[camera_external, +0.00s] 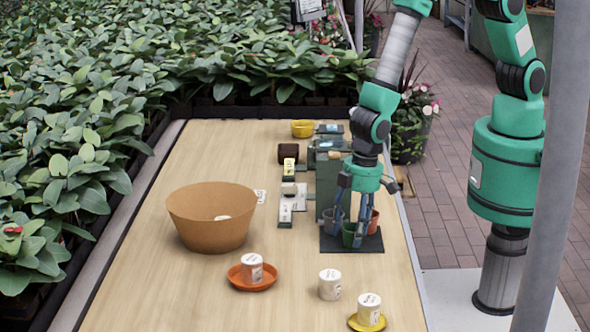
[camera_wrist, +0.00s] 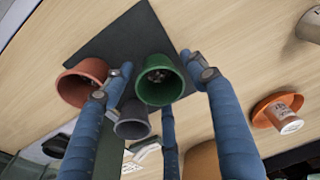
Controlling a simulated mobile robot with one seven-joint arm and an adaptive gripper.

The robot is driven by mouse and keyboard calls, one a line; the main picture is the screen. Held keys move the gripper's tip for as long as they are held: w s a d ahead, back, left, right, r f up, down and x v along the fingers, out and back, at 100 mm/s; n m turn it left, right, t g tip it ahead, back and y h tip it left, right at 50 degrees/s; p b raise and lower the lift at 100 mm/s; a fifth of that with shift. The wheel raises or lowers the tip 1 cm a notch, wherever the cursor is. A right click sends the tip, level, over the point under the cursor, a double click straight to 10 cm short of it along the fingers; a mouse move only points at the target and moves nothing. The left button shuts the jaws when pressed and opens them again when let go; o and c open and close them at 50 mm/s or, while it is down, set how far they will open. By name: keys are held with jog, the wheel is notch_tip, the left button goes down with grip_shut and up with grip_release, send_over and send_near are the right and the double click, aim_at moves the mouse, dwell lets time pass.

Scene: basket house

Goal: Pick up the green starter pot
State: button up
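The green starter pot (camera_external: 348,236) stands upright on a dark square mat (camera_external: 374,246) near the table's right edge. In the wrist view the green pot (camera_wrist: 159,88) is near the middle, its mouth facing the camera. A terracotta pot (camera_wrist: 78,86) and a grey pot (camera_wrist: 132,124) stand close beside it. My gripper (camera_external: 350,222) is low over the pots, pointing down. In the wrist view its blue fingers (camera_wrist: 152,70) are spread on both sides of the green pot, with a visible gap on the right. It is open; whether the left fingers touch a pot is unclear.
A large brown bowl (camera_external: 208,229) stands at the left. White cups (camera_external: 330,284) and an orange saucer (camera_external: 254,285) are in front. Dark green boxes (camera_external: 327,172) stand just behind the pots. A yellow bowl (camera_external: 302,129) is at the far end. The table's centre front is fairly clear.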

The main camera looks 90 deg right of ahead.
jog(key=c, duration=0.8)
jog(key=shift+o, duration=0.2)
jog(key=shift+r, duration=0.1)
notch_tip(320, 180, up, 10)
jog(key=p, duration=0.1)
jog(key=shift+p, duration=0.4)
